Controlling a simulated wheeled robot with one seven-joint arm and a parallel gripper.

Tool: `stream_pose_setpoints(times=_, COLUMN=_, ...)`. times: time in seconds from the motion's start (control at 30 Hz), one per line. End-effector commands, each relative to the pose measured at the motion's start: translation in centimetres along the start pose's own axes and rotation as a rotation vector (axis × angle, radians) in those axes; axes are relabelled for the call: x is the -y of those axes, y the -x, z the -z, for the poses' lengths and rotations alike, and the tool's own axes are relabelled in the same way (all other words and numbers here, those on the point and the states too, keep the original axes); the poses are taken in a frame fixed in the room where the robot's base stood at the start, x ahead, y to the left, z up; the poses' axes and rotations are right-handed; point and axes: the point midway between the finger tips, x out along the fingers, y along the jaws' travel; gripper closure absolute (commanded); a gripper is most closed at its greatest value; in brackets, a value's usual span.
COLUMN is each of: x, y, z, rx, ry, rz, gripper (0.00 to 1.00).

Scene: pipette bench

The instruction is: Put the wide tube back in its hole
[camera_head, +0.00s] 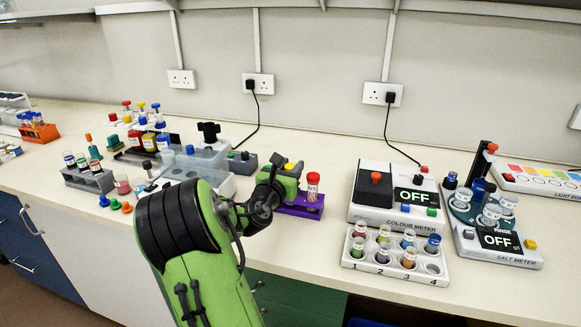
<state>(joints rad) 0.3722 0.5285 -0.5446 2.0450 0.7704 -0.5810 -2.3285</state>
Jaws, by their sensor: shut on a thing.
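A purple rack (300,210) sits near the bench's front edge, right of my arm. A red-capped tube (313,187) with a pale label stands upright at its right end. I cannot tell how deep it sits. My gripper (290,175) is at the rack's left part, just left of the red-capped tube. A yellow cap (290,166) shows above the green hand, and my gripper appears shut on that yellow-capped tube. The hand hides the tube's body, its lower end and the rack's left holes. I cannot tell which tube is the wide one.
The colour meter (376,211) and a white numbered vial tray (350,263) stand right of the purple rack. The salt meter (467,248) is farther right. A clear-walled box (222,184) and a grey vial rack (90,182) are left. Bench behind the purple rack is clear.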

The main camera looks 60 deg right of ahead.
Motion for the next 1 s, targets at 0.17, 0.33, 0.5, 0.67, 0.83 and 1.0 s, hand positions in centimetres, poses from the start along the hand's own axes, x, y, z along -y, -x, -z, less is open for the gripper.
stream_pose_setpoints(times=0.17, x=0.0, y=0.0, z=-0.1, rx=0.001, ry=0.0, rz=0.0, gripper=1.0)
stream_pose_setpoints(times=0.33, x=0.0, y=0.0, z=0.2, rx=0.0, ry=0.0, rz=0.0, gripper=1.0)
stream_pose_setpoints(times=0.5, x=0.0, y=0.0, z=0.8, rx=0.0, ry=0.001, rz=0.0, gripper=1.0)
stream_pose_setpoints(times=0.67, x=0.0, y=0.0, z=1.2, rx=0.0, ry=0.001, rz=0.0, gripper=1.0)
stream_pose_setpoints(times=0.83, x=0.0, y=0.0, z=1.5, rx=0.001, ry=0.0, rz=-0.001, gripper=1.0)
stream_pose_setpoints(times=1.0, x=0.0, y=0.0, z=1.5, rx=0.001, ry=0.0, rz=0.0, gripper=1.0)
